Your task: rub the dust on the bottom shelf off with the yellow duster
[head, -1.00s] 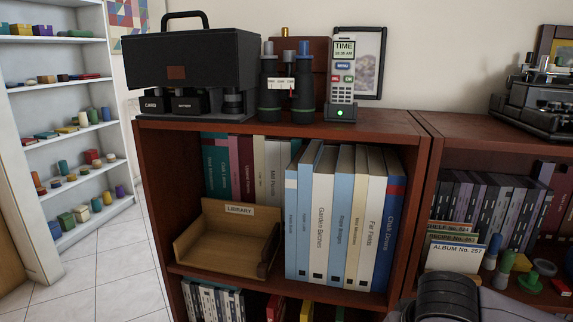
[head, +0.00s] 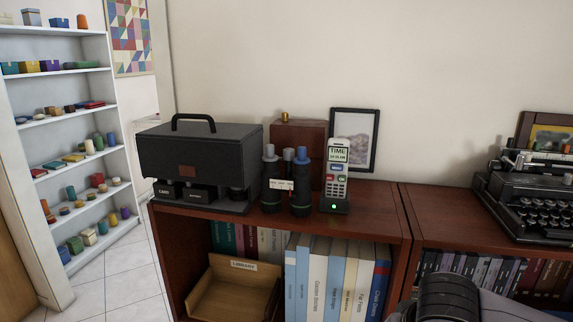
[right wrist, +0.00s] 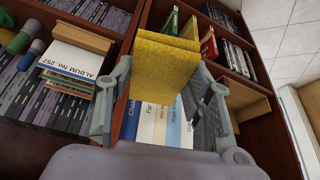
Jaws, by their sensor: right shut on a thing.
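The yellow duster (right wrist: 160,65) is a thick block in the right wrist view. My right gripper (right wrist: 168,82) is shut on it, one finger at each side, and holds it in front of the dark red bookcase (right wrist: 135,35). The head view shows only my dark right arm at the lower right edge. A lower shelf with green and red books (right wrist: 190,28) shows beyond the duster. I cannot make out any dust, and the bottom shelf is out of the head view. My left gripper is in neither view.
On the bookcase top stand a black case (head: 200,155), binoculars (head: 285,185), a phone (head: 336,178) and a typewriter (head: 530,190). A wooden LIBRARY holder (head: 235,285) and upright books (head: 318,275) fill the shelf below.

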